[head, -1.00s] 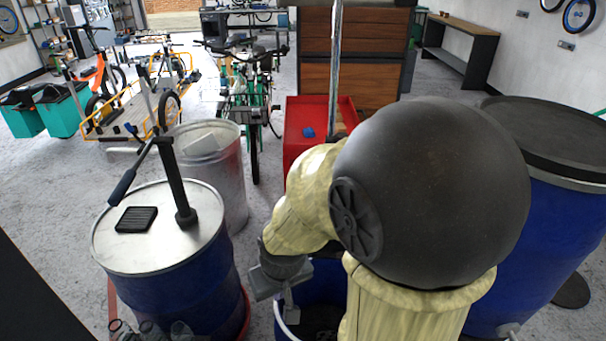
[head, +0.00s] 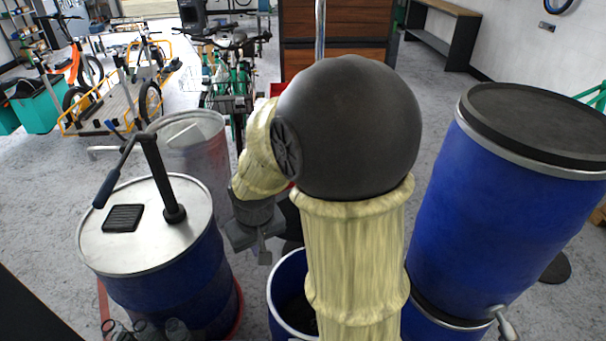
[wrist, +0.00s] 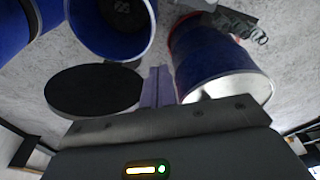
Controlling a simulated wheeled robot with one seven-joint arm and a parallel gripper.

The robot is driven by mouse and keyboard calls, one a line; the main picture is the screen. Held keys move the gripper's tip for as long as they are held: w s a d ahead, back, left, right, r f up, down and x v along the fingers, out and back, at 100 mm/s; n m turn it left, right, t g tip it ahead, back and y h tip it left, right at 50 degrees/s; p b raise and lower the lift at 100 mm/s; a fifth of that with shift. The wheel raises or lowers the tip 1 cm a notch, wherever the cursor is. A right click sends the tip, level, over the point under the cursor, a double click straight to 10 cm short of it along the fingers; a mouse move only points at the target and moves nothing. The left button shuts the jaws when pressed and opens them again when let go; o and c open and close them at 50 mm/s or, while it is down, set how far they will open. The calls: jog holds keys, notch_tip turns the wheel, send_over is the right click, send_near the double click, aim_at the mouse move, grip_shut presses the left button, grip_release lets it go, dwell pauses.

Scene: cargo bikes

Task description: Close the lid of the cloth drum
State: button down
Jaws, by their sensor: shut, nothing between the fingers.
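The cloth drum (head: 291,272) appears to be the small open blue drum low in the middle of the head view, partly hidden by my arm. The wrist view shows its open mouth and blue wall (wrist: 84,30) at top left. A round black disc, which looks like its lid (wrist: 90,92), is beside the mouth in the wrist view, swung open. In the head view only a dark sliver of this lid (head: 291,219) shows behind my arm. My gripper (head: 264,255) is shut and empty, near the drum's far left side. Its fingers (wrist: 157,88) point between the lid and another drum.
A blue drum with a metal top and a hand pump (head: 168,214) stands at left. A tall blue drum with a black lid (head: 540,115) stands close at right. A grey bin (head: 195,150) and bikes (head: 235,75) are behind. Grey floor shows between them.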

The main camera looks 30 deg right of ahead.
jog(key=w+d+r+m+g+p, duration=0.1)
jog(key=w+d+r+p, duration=0.3)
jog(key=w, duration=0.6)
jog(key=w+d+r+p, duration=0.1)
jog(key=w+d, duration=0.4)
jog(key=w, duration=0.4)
jog(key=w+d+m+p, duration=0.2)
jog(key=d, duration=0.6)
jog(key=w+d+m+g+p, duration=0.1)
jog(key=w+d+m+p, duration=0.1)
jog(key=d, duration=0.6)
jog(key=shift+w+d+r, duration=0.2)
jog(key=shift+w+r, duration=0.15)
jog(key=shift+w, duration=0.45)
jog(key=shift+f, duration=0.1)
notch_tip(320, 180, down, 10)
jog(key=p, duration=0.4)
jog(key=shift+s+a+f+p, duration=0.1)
jog(key=shift+s+a+p, duration=0.2)
jog(key=shift+s+p, duration=0.25)
jog(key=shift+s+a+f+p, duration=0.15)
jog(key=shift+s+a+p, duration=0.15)
jog(key=shift+s, duration=0.3)
jog(key=shift+s+a+f+p, duration=0.1)
jog(key=shift+s+a+p, duration=0.15)
jog(key=shift+s+p, duration=0.3)
